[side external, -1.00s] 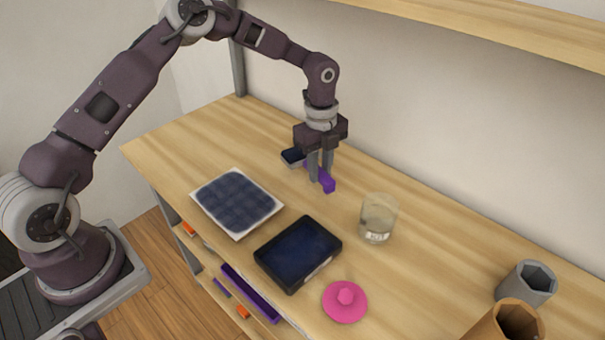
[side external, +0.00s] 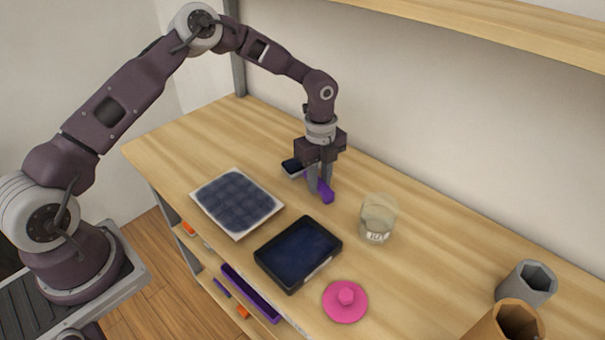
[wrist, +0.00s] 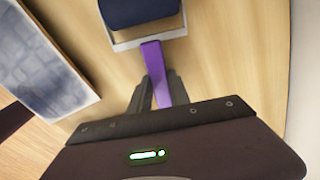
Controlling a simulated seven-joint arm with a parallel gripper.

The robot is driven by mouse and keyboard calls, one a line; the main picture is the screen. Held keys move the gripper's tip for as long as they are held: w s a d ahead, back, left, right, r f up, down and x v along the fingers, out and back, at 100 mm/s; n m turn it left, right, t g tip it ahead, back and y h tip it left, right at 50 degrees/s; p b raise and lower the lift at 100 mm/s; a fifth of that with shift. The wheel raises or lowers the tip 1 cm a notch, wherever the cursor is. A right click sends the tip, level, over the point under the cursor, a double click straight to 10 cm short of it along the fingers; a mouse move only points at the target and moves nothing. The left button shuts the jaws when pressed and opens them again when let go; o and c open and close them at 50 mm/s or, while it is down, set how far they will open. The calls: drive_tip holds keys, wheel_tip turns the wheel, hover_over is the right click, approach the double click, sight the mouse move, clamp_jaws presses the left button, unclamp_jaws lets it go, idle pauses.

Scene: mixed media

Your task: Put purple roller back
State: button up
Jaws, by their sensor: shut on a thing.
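The purple roller has a purple handle (wrist: 153,60) and a dark blue roller head (wrist: 140,12) in a light frame. In the side external view its head (side external: 292,166) lies toward the left and the purple handle end (side external: 327,195) sticks out to the right of my fingers. My gripper (side external: 319,188) points down at the table and is shut on the handle; in the wrist view the fingers (wrist: 155,95) stand on both sides of it. The roller is at or very near the table top; I cannot tell whether it touches. A dark blue rectangular tray (side external: 268,253) sits nearer the front edge.
A white board with a dark blue patterned face (side external: 218,212) lies left of the tray. A glass jar (side external: 376,225) stands right of my gripper. A pink knobbed disc (side external: 331,309), a grey holder (side external: 513,294) and a wooden holder (side external: 482,335) are farther right. A purple trough (side external: 249,294) sits below.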

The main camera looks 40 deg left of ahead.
sight(319, 182)
drive_tip(key=shift+c, duration=0.8)
drive_tip(key=o, duration=1.1)
drive_tip(key=shift+c, duration=0.6)
drive_tip(key=c, duration=0.3)
wheel_tip(319, 182, up, 9)
drive_tip(key=shift+a+r, duration=0.1)
drive_tip(key=shift+a, duration=0.05)
